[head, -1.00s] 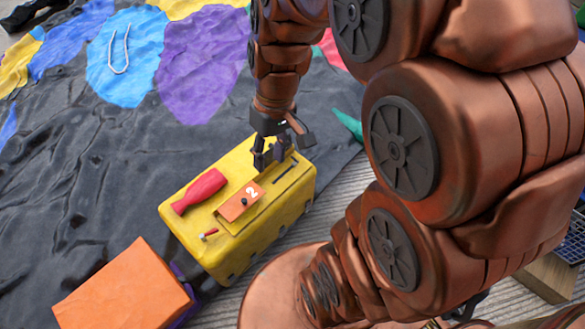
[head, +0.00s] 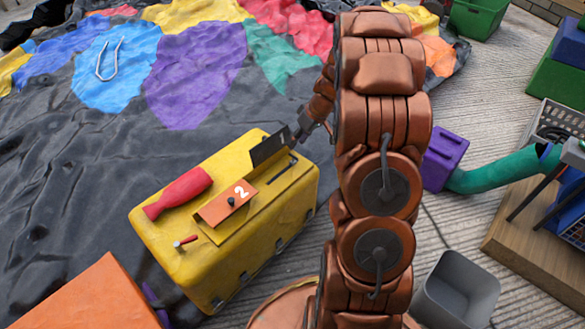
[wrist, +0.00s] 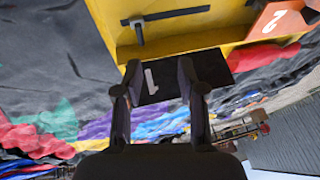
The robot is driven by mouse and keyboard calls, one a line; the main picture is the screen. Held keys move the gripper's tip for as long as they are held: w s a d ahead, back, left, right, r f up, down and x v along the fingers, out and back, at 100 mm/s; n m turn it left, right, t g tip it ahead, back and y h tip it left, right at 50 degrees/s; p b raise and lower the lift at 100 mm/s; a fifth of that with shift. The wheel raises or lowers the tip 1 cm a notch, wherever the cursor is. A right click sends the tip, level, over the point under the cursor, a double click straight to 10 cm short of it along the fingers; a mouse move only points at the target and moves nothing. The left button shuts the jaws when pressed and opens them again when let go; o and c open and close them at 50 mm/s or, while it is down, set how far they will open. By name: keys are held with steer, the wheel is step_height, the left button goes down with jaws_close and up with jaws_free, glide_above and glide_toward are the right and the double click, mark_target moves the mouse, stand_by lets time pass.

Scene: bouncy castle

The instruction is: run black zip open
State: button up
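A yellow box (head: 225,262) stands in front of me. On its top, a black flat plate (head: 268,147) stands up at the far side; in the wrist view it carries a white 1 (wrist: 150,82). Beside it is a thin dark strip (head: 290,170), which in the wrist view is a black slot (wrist: 178,13) with a T-shaped black piece (wrist: 138,32) at one end. I cannot tell whether this is the black zip. My gripper (wrist: 160,66) has its fingers apart in front of the plate, with nothing visibly clamped. In the head view its fingertips are mostly hidden behind the plate.
An orange plate marked 2 (head: 228,204), a red bottle-shaped thing (head: 180,190) and a small red-and-white piece (head: 186,241) are on the box top. An orange block (head: 85,300) is at lower left. A grey bin (head: 455,290) and purple block (head: 444,158) stand at right.

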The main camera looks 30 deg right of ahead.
mark_target(293, 156)
steer(key=w+f+b, duration=0.1)
steer(key=f, duration=0.2)
steer(key=w+f+b, duration=0.1)
steer(key=f, duration=0.2)
steer(key=w+f+b, duration=0.1)
steer(key=f, duration=0.3)
steer(key=shift+w+d+f, duration=0.1)
steer(key=shift+d, duration=0.1)
steer(key=shift+c, duration=0.4)
jaws_close()
